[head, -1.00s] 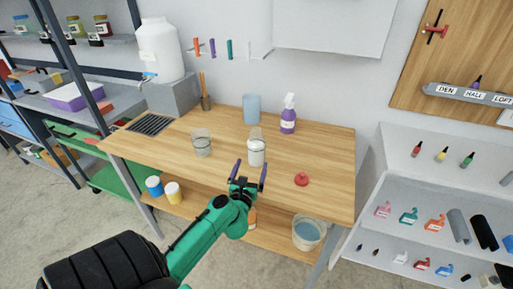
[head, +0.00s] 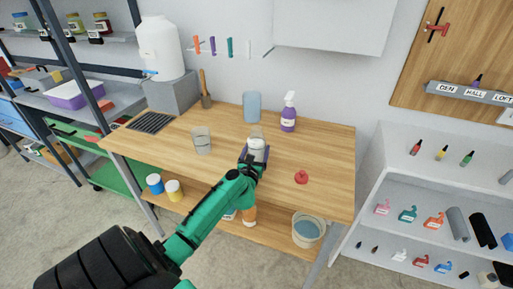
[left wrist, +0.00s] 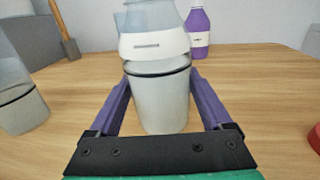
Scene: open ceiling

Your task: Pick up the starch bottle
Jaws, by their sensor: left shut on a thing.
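A translucent container with a dark line round it and a white band on its upper part (head: 257,143) is on the wooden table; it fills the middle of the left wrist view (left wrist: 162,100). No name is readable on it, so I cannot tell for sure that it is the starch bottle. My left gripper (head: 253,156) is shut on it, with a purple finger on each side in the wrist view (left wrist: 160,112). It looks upright. A purple spray bottle (head: 288,119) with a white top stands behind it. My right gripper is not in view.
A similar translucent container (head: 202,141) stands to the left. A blue vessel (head: 252,106) is behind, and a small red object (head: 301,177) lies to the right. The table's front right (head: 325,200) is clear. A bucket (head: 307,231) sits on the lower shelf.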

